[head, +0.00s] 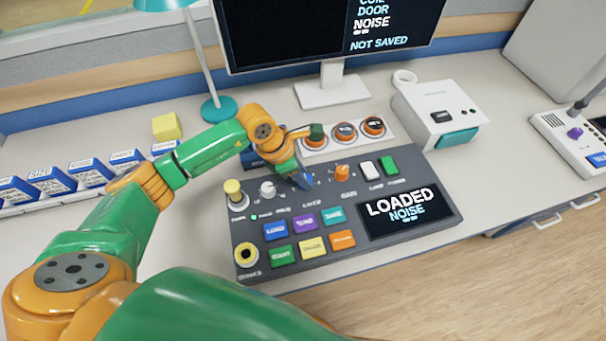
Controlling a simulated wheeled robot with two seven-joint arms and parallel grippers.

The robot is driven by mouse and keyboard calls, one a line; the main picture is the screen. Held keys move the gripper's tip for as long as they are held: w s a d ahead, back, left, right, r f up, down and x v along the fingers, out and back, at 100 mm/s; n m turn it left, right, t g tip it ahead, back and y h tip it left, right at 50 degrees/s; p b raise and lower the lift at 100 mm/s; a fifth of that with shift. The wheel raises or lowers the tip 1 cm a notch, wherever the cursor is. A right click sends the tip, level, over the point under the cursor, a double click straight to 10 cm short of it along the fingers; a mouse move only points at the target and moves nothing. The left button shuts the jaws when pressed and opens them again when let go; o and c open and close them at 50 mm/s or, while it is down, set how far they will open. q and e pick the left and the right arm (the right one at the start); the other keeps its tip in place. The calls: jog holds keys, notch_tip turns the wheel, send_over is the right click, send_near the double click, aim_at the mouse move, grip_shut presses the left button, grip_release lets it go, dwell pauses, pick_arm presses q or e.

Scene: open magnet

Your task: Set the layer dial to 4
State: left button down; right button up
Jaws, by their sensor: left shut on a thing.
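A grey control console (345,247) lies on the desk. Its layer dial (308,184) is a blue knob in the upper row, above the LAYER label, between a white knob (267,189) and an orange gain knob (342,173). My left gripper (299,177) reaches down from above and is shut on the layer dial. The gripper covers most of the dial, so its pointer and number cannot be read. The console display (408,210) reads LOADED NOISE. My right gripper is not in view.
Coloured buttons (305,222) fill the console's lower left. A monitor (333,87) reading NOT SAVED, a teal lamp (218,108) and round orange-rimmed buttons (345,132) stand behind. A white box (438,105) is at the right. Blue-labelled blocks (90,172) line the left.

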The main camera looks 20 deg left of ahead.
pick_arm(q)
jog(key=shift+f+m+b, duration=0.25)
jog(key=shift+m+b, duration=0.05)
jog(key=shift+b, duration=0.35)
jog(key=m+g+b, duration=0.1)
jog(key=m+b, duration=0.1)
jog(key=b, duration=0.1)
jog(key=m+g+b, duration=0.1)
jog(key=m+b, duration=0.2)
jog(key=b, duration=0.1)
jog(key=shift+w+m+h, duration=0.2)
jog(key=shift+m+h, duration=0.1)
jog(key=shift+h, duration=0.1)
jog(key=shift+r+m+g+b, duration=0.15)
jog(key=shift+m+g+b, duration=0.65)
jog(key=shift+m+b, duration=0.6)
jog(key=shift+m, duration=0.4)
jog(key=c, duration=0.5)
grip_release()
jog(key=v, duration=0.7)
jog(key=shift+w+r, duration=0.1)
jog(key=shift+r, duration=0.05)
